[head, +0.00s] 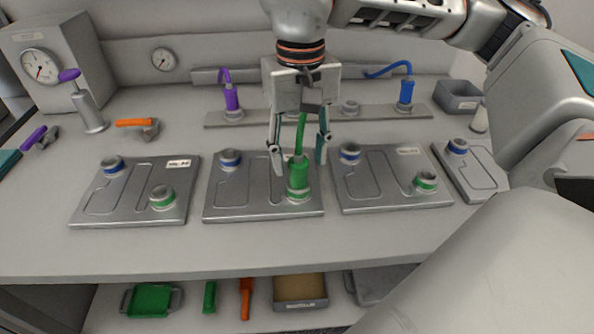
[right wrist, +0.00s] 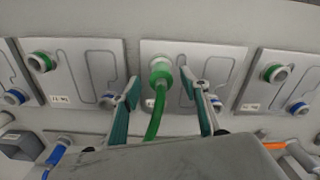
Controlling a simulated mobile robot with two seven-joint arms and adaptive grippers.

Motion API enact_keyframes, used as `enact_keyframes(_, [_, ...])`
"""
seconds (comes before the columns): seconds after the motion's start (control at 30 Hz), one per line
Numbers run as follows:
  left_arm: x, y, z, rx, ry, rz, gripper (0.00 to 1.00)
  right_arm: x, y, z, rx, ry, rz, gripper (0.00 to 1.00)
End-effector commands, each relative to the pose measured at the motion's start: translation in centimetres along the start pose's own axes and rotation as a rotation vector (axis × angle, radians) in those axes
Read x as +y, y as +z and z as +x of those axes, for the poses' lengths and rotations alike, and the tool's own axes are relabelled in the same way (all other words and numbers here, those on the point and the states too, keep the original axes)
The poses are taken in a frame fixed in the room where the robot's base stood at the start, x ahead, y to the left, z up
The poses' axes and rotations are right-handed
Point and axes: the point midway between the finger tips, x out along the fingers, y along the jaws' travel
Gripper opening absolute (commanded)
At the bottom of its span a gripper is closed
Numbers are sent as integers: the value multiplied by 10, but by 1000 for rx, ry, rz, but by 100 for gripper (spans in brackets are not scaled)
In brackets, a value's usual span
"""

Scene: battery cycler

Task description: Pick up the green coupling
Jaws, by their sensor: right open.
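The green coupling (head: 298,175) stands upright on the green-ringed port of the second plate from the left (head: 250,212) in the head view. A green hose rises from its top. My right gripper (head: 297,157) is open, its two fingers coming down on either side of the hose and the coupling's upper part. In the right wrist view the green coupling (right wrist: 160,72) lies between and just beyond the fingertips of my right gripper (right wrist: 160,80), with gaps on both sides. My left gripper is not in view.
More plates with blue- and green-ringed ports stand on both sides, such as the right plate (head: 390,195). A rear rail (head: 300,117) carries a purple coupling (head: 231,97) and a blue coupling (head: 406,90). An orange-handled valve (head: 140,126) stands at left. A lower shelf holds a green tray (head: 151,299).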

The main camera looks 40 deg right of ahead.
Motion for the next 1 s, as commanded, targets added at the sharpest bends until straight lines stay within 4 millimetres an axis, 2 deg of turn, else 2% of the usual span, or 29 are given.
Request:
enact_keyframes(0.03, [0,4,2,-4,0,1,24,0,-1,12,-7,2,0,45])
enact_keyframes(0.2, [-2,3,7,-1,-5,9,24,-1,-1,33,-5,1,-1,45])
enact_keyframes(0.43, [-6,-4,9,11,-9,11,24,-1,-2,33,0,-1,0,45])
enact_keyframes(0.47, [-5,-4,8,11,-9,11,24,-1,-2,33,0,-1,0,40])
enact_keyframes(0.6, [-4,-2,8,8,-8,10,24,-1,-1,33,0,0,0,4])
enact_keyframes(0.63, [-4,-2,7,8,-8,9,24,-1,-1,33,-1,0,0,0])
enact_keyframes(1.0, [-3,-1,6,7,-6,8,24,-1,-2,30,0,-1,0,0])
